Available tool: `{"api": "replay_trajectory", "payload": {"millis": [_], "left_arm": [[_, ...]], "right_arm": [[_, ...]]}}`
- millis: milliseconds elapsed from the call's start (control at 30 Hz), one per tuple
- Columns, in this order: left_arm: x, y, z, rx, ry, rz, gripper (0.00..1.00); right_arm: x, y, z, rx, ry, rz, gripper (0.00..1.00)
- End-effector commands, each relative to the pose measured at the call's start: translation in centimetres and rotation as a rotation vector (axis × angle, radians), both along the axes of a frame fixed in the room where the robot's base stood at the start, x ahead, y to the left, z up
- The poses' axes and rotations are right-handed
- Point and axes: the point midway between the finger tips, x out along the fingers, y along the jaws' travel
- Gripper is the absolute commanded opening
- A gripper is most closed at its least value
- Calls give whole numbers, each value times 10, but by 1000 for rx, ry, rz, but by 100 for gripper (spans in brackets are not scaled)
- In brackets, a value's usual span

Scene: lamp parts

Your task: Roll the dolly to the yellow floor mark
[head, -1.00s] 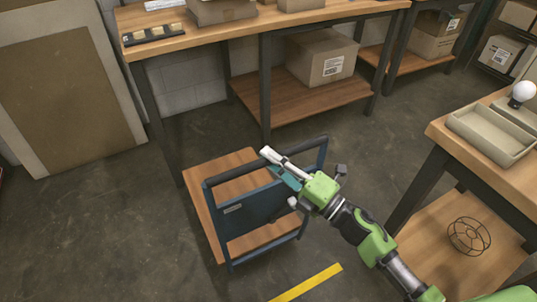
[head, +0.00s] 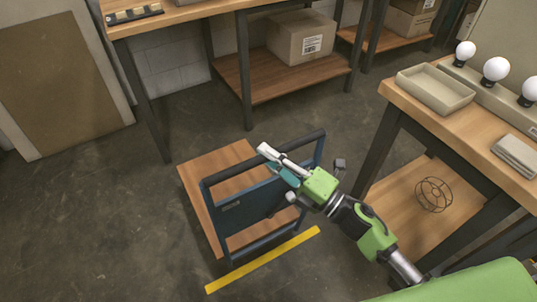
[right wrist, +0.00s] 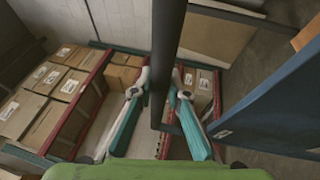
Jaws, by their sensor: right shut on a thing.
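The dolly (head: 200,196) has a wooden deck and a blue frame with a dark push handle (head: 222,174). It stands on the floor in the middle of the head view. My right gripper (head: 276,160) is shut on the handle; the handle bar (right wrist: 170,60) runs between its fingers in the right wrist view. The yellow floor mark (head: 262,260) is a strip on the floor along the dolly's near lower edge. I cannot tell whether the dolly touches or overlaps it. The wheels are hidden. My left gripper is not in view.
A workbench (head: 170,17) stands behind the dolly, with a cardboard box (head: 300,38) on its lower shelf. At right another table (head: 440,110) holds a tray (head: 435,90) and white bulbs; a wire cage (head: 433,195) is on its shelf.

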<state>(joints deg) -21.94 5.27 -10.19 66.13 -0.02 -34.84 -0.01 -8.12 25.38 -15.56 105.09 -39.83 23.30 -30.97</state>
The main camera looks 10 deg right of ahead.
Motion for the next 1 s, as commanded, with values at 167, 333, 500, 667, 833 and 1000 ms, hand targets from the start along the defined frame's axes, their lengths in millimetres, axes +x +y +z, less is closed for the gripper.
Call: {"api": "replay_trajectory", "payload": {"millis": [167, 333, 500, 667, 833, 1000], "left_arm": [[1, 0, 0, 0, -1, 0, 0], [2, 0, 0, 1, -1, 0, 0], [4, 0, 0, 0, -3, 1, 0], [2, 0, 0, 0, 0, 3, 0], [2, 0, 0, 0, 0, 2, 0], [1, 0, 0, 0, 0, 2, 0]], "right_arm": [[0, 0, -1, -1, 2, -1, 18], [0, 0, -1, 0, 1, -1, 33], [0, 0, 0, 0, 1, -1, 33], [-4, -4, -2, 0, 1, -1, 33], [-24, -21, -8, 1, 6, -2, 33], [-50, -44, -15, -1, 7, -3, 33]]}}
